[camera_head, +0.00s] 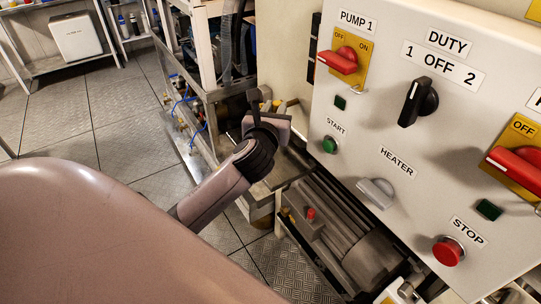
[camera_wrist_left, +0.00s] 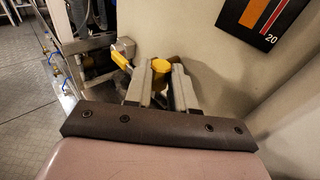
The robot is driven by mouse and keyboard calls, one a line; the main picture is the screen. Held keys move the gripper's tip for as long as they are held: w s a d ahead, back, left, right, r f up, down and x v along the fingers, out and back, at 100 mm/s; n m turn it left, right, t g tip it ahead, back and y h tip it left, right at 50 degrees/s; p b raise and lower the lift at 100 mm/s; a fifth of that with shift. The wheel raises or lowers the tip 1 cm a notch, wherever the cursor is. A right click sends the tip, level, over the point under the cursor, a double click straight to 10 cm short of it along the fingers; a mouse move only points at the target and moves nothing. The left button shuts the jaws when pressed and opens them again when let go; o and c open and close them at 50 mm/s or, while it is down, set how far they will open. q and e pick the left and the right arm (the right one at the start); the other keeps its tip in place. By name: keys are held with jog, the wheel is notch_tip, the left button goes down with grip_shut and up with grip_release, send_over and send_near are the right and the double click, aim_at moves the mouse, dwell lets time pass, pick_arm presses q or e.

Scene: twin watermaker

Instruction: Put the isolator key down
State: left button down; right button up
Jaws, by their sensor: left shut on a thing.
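My left gripper (camera_head: 284,108) is at the left side of the white control panel, low and beside its edge. In the left wrist view, my left gripper (camera_wrist_left: 161,83) is shut on a yellow piece, which I take to be the isolator key (camera_wrist_left: 160,68). Only its yellow top shows between the two grey fingers; the rest is hidden. The key cannot be made out clearly in the head view. My right gripper is in neither view.
The control panel (camera_head: 385,125) carries red switches, a black duty knob (camera_head: 417,102) and buttons. Below it is a ribbed motor (camera_head: 345,225). A yellow-handled fitting (camera_wrist_left: 121,61) is just left of my fingers. Open floor (camera_head: 115,130) lies left of the metal frame.

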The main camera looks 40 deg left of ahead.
pick_arm(q)
notch_tip(320, 180, down, 13)
jog(key=b, duration=0.4)
jog(key=shift+r, duration=0.2)
jog(key=shift+f+b, duration=0.3)
jog(key=shift+f, duration=0.1)
notch_tip(320, 180, down, 4)
jog(key=shift+r+b, duration=0.15)
jog(key=shift+b, duration=0.85)
jog(key=shift+f, duration=0.2)
jog(key=c, duration=0.9)
grip_release()
jog(key=shift+c, duration=0.2)
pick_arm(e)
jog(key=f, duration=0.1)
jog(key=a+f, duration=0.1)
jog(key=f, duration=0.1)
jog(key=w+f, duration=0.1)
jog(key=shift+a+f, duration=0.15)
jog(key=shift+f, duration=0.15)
pick_arm(q)
jog(key=shift+r, duration=0.15)
